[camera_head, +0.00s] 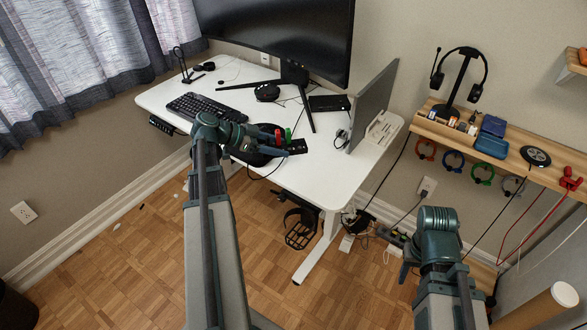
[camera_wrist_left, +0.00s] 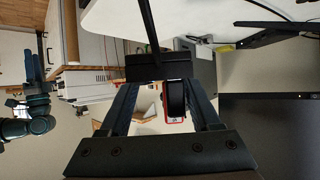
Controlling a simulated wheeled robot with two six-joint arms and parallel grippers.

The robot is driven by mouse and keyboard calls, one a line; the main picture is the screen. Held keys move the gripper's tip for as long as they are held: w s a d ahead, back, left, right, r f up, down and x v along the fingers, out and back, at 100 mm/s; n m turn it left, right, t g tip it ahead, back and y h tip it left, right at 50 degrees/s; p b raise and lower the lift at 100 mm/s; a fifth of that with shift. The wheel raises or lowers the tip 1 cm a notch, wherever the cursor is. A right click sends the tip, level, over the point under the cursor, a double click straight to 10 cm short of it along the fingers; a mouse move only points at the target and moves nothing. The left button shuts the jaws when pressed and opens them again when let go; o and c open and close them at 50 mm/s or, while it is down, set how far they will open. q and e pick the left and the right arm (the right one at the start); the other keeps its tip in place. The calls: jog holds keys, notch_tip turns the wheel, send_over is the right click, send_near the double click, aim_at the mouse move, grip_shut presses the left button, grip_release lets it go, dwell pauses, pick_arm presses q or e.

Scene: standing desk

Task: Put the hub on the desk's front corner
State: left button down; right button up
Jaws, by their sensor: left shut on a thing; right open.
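The hub (camera_head: 298,146) is a small dark box at the tip of my left gripper (camera_head: 287,149), over the desk's front part. In the left wrist view the black hub (camera_wrist_left: 157,68) lies across between the fingertips, and my left gripper (camera_wrist_left: 160,88) is shut on it. I cannot tell how far it is above the top. The white desk (camera_head: 325,174) has its near right-hand corner clear. In the left wrist view my right gripper (camera_wrist_left: 31,66) hangs small, apparently open and empty.
A red object (camera_head: 278,136) and a green object (camera_head: 288,135) stand by my left gripper. A keyboard (camera_head: 205,108), large monitor (camera_head: 282,30) and upright grey panel (camera_head: 371,103) occupy the desk. A wall shelf (camera_head: 505,147) is at right. A thin black cable (camera_head: 263,176) hangs at the front edge.

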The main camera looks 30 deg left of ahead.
aim_at(293, 178)
pick_arm(q)
jog(key=d+f, duration=0.1)
jog(key=w+d+f+b, duration=0.1)
jog(key=d+f+b, duration=0.1)
jog(key=shift+w+d+f, duration=0.15)
jog(key=shift+w+d, duration=0.4)
jog(key=shift+d, duration=0.1)
pick_arm(e)
notch_tip(293, 178, down, 3)
jog(key=shift+f, duration=0.2)
pick_arm(q)
jog(key=shift+f, duration=0.1)
notch_tip(293, 178, down, 7)
jog(key=b, duration=0.7)
pick_arm(e)
notch_tip(293, 178, down, 7)
pick_arm(q)
jog(key=shift+f+b, duration=0.4)
jog(key=shift+b, duration=0.1)
pick_arm(e)
jog(key=shift+f, duration=0.45)
pick_arm(q)
jog(key=shift+c, duration=0.2)
grip_release()
jog(key=shift+a, duration=0.1)
pick_arm(e)
jog(key=shift+r, duration=0.1)
